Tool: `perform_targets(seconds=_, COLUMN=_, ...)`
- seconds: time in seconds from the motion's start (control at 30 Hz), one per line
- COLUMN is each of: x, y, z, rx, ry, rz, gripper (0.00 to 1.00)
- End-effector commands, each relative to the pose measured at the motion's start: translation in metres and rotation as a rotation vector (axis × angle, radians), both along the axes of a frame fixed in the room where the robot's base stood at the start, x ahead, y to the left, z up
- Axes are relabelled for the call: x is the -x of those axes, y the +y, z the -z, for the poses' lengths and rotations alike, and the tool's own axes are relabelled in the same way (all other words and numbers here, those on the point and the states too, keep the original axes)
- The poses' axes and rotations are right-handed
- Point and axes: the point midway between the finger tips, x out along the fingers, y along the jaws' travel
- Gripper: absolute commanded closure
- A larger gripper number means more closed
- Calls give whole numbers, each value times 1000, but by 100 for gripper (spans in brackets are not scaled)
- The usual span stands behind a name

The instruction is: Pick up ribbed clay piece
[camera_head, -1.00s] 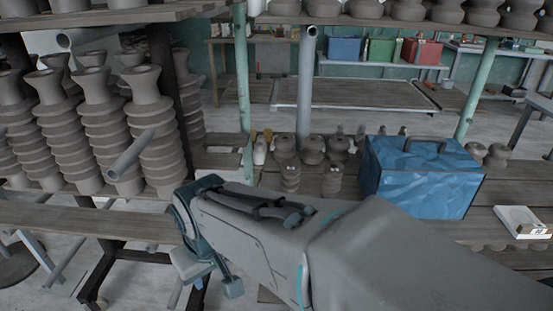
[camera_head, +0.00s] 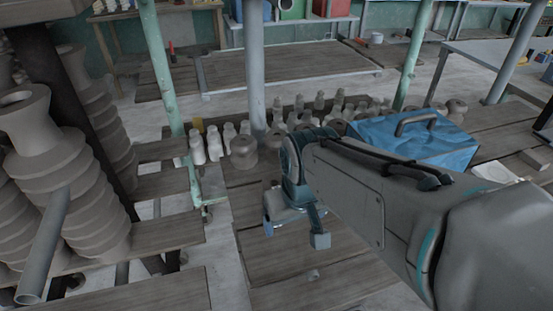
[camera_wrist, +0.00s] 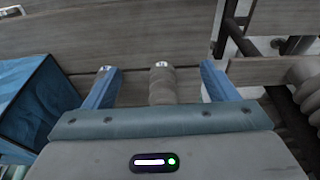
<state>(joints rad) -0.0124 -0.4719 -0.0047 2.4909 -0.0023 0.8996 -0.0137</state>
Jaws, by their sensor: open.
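A grey ribbed clay piece (camera_wrist: 163,88) shows in the wrist view, between the two blue fingers of my gripper (camera_wrist: 156,72). Its lower end is hidden by the gripper body. The fingers are open, with a visible gap on each side of the piece. In the head view my gripper (camera_head: 294,234) hangs over the wooden table (camera_head: 262,262), left of the blue box. I cannot make out the piece between the fingers there; my arm hides part of that area.
A blue box (camera_head: 378,134) with a handle stands behind my arm. Tall ribbed clay stacks (camera_head: 70,190) fill the left side, with a grey pipe (camera_head: 45,245) before them. Several small clay pieces (camera_head: 215,145) stand behind. A green post (camera_head: 160,65) rises left of my gripper.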

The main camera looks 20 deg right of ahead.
Motion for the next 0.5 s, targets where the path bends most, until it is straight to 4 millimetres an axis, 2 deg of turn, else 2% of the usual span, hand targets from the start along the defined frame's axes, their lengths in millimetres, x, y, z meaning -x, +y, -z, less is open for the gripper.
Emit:
perform_targets(seconds=0.1, x=-8, y=5, z=-10, rx=23, ry=14, rz=-130, gripper=21)
perform_targets(seconds=0.5, x=-54, y=-6, z=-47, rx=138, ry=89, rz=-769, gripper=21)
